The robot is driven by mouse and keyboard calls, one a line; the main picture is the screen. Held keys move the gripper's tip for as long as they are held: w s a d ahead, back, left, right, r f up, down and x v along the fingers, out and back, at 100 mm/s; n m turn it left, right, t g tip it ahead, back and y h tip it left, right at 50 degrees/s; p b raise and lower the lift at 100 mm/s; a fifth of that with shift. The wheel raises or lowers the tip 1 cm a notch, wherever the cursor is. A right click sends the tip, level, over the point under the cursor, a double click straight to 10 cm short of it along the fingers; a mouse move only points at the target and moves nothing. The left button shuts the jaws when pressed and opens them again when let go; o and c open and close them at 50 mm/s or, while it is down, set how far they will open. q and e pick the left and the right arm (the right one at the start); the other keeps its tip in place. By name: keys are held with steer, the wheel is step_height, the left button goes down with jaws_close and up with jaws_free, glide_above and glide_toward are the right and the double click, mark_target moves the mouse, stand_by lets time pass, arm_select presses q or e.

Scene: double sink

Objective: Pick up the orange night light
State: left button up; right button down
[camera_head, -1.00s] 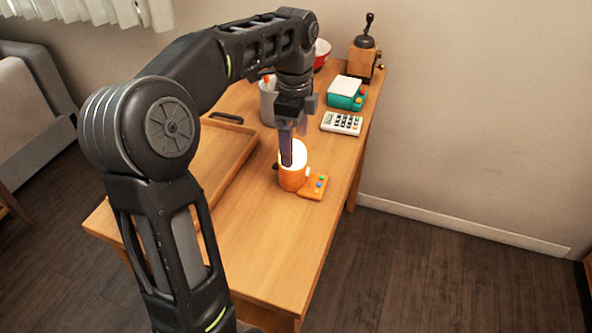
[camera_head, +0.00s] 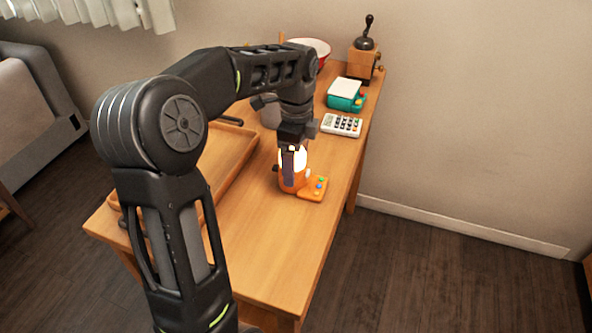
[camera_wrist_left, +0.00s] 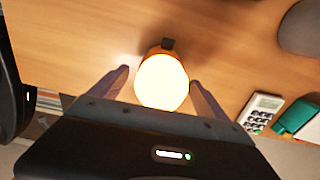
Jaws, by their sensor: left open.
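The orange night light (camera_head: 300,180) stands on the wooden table, with a glowing pale top and an orange base. An orange part with coloured buttons (camera_head: 314,188) sits at its right side. My left gripper (camera_head: 291,168) points down at the light, its fingers overlapping the lit top in the head view. In the left wrist view the glowing top (camera_wrist_left: 161,82) lies between the two open fingers (camera_wrist_left: 160,90), with a gap visible on the left; on the right the finger is close, and I cannot tell if it touches. My right gripper is not in view.
A calculator (camera_head: 342,124), a teal and white device (camera_head: 346,94) and a coffee grinder (camera_head: 365,55) stand along the right and back of the table (camera_head: 270,245). A wooden tray (camera_head: 235,160) lies to the left. The front of the table is clear.

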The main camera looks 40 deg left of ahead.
arm_select(q)
steer(key=shift+f, duration=0.95)
steer(key=c, duration=1.5)
steer(key=shift+c, duration=0.2)
steer(key=shift+r, duration=0.55)
step_height(320, 180, up, 6)
steer(key=shift+r+p, duration=0.85)
steer(key=shift+r, duration=0.7)
